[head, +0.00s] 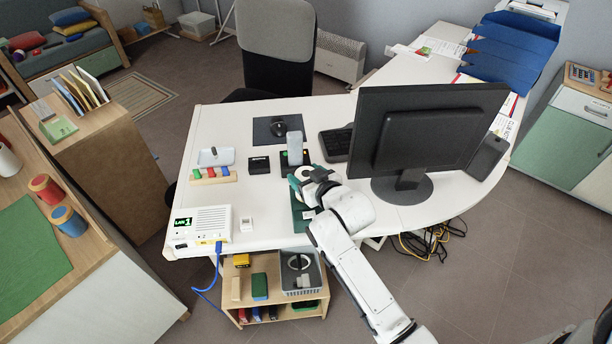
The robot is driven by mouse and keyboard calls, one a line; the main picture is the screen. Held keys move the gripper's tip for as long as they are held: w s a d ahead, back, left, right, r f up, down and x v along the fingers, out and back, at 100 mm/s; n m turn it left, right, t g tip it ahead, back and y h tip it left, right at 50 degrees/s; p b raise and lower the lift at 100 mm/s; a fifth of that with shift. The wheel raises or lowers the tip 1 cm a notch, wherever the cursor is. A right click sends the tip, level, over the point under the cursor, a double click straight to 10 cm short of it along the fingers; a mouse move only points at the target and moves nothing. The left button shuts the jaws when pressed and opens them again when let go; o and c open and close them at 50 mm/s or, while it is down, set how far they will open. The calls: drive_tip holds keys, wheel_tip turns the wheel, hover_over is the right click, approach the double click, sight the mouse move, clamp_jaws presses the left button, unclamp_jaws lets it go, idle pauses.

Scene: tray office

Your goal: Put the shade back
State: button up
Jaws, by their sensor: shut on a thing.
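My gripper (314,187) is over the front of the white desk (265,215), left of the monitor. It is shut on a pale round piece (302,173), which looks like the shade; the gripper and wrist hide much of it. A dark green flat piece (302,216) shows beneath and beside the gripper, reaching the desk's front edge. I cannot tell whether the pale piece touches it. No lamp can be made out clearly.
The black monitor (430,125) stands close on the right. A phone or handset in a stand (295,148) is just behind the gripper. A white box (202,226) with a green display sits at front left. A low shelf (272,282) stands below the desk edge.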

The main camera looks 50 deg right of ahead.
drive_tip(key=shift+f, duration=0.2)
drive_tip(key=shift+f, duration=0.2)
drive_tip(key=o, duration=1.1)
